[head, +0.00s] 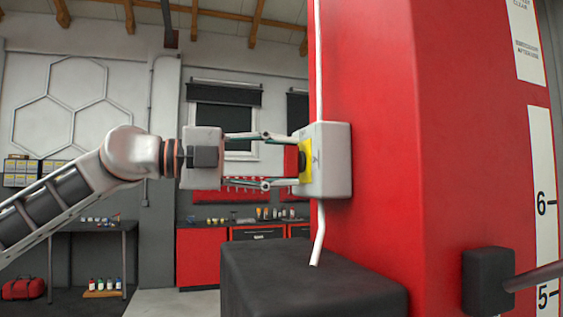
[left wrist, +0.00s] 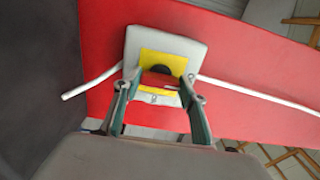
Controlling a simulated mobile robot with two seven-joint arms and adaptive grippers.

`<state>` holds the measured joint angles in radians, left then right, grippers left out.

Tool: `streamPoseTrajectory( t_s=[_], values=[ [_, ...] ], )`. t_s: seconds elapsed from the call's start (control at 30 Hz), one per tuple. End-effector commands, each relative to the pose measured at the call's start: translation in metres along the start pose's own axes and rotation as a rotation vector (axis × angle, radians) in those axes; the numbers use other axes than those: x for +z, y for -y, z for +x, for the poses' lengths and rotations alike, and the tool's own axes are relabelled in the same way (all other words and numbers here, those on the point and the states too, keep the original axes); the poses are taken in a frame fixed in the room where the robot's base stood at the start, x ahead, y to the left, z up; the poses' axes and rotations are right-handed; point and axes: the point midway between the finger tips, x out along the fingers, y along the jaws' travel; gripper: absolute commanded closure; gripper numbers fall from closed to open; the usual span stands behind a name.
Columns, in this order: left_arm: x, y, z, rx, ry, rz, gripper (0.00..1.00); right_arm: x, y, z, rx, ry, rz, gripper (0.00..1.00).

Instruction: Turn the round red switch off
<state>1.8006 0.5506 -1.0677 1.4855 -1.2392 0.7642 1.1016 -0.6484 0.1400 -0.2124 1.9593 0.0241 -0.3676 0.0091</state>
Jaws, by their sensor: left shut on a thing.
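The round red switch (head: 290,159) sits on a yellow plate (head: 305,153) on the side of a light grey box (head: 334,160). The box is fixed to the red column. My left gripper (head: 295,160) reaches it from the left, with one finger above and one below the switch. In the left wrist view the red switch (left wrist: 160,80) lies between the two fingertips (left wrist: 159,86), and the gripper is shut on it. The fingers partly cover the switch, and I cannot tell its turned position. My right gripper is not in view.
The tall red column (head: 375,90) fills the right side. A white conduit (head: 320,235) runs above and below the box. A black block (head: 310,283) stands below. A workbench with red cabinets (head: 202,257) is far behind. Free air surrounds my left arm.

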Motion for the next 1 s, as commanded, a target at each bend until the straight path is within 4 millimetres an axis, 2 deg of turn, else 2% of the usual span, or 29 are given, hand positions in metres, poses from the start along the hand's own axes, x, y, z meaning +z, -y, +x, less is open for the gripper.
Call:
streamPoseTrajectory(
  t_s=[0.17, 0.2, 0.23, 0.27, 0.67, 0.77, 1.0],
  values=[
    [0.0, 0.001, 0.0, -0.001, -0.001, -0.004, 0.8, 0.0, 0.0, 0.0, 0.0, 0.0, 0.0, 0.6],
    [0.0, 0.001, 0.0, -0.001, -0.001, -0.005, 0.51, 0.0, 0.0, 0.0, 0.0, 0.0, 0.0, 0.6],
    [0.0, 0.001, 0.0, -0.001, -0.001, -0.004, 0.43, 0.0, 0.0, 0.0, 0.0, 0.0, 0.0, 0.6],
    [0.0, 0.001, 0.0, -0.001, -0.001, -0.004, 0.42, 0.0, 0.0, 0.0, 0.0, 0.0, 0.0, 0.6],
    [0.0, 0.0, -0.005, 0.0, 0.0, -0.001, 0.42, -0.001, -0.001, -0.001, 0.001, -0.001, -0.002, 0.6],
    [0.001, 0.0, -0.016, -0.001, 0.002, -0.001, 0.42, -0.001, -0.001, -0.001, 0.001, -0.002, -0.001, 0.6],
    [0.001, 0.0, -0.064, -0.001, 0.002, -0.002, 0.42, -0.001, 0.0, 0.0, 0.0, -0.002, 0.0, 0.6]
  ],
)
